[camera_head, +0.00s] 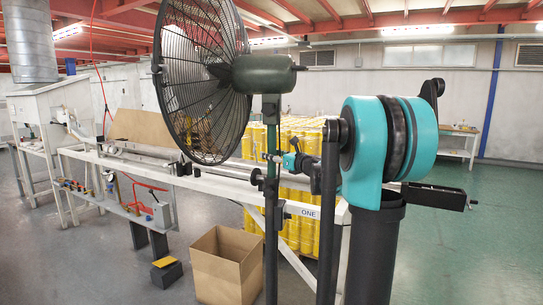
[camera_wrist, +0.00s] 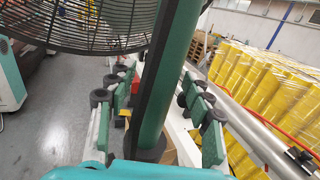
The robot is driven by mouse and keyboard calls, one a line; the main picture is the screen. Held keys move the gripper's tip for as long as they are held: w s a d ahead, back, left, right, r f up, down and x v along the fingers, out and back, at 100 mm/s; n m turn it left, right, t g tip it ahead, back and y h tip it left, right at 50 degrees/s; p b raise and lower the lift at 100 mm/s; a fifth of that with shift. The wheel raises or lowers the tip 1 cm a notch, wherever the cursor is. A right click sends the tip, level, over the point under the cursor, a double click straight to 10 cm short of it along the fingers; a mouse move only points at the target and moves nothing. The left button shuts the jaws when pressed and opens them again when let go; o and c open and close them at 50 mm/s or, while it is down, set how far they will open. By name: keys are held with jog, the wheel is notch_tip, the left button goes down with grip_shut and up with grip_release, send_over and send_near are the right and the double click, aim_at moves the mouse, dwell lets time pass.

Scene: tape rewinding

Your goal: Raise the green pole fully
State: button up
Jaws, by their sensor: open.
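The green pole (camera_head: 271,230) stands upright under a large black fan (camera_head: 203,80) with a dark green motor housing (camera_head: 264,74). In the wrist view the pole (camera_wrist: 178,85) runs between the two fingers of my gripper (camera_wrist: 163,98), with gaps visible on both sides. The fan cage (camera_wrist: 80,22) also shows at the top of the wrist view.
An open cardboard box (camera_head: 228,265) stands on the floor left of the pole. A white bench with a long metal roller (camera_head: 225,171) and stacked yellow rolls (camera_head: 300,230) are behind it. Green floor (camera_head: 480,240) is clear at the right.

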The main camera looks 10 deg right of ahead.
jog(key=shift+w+a, duration=0.15)
jog(key=shift+w, duration=0.05)
grip_shut()
dwell(0.3)
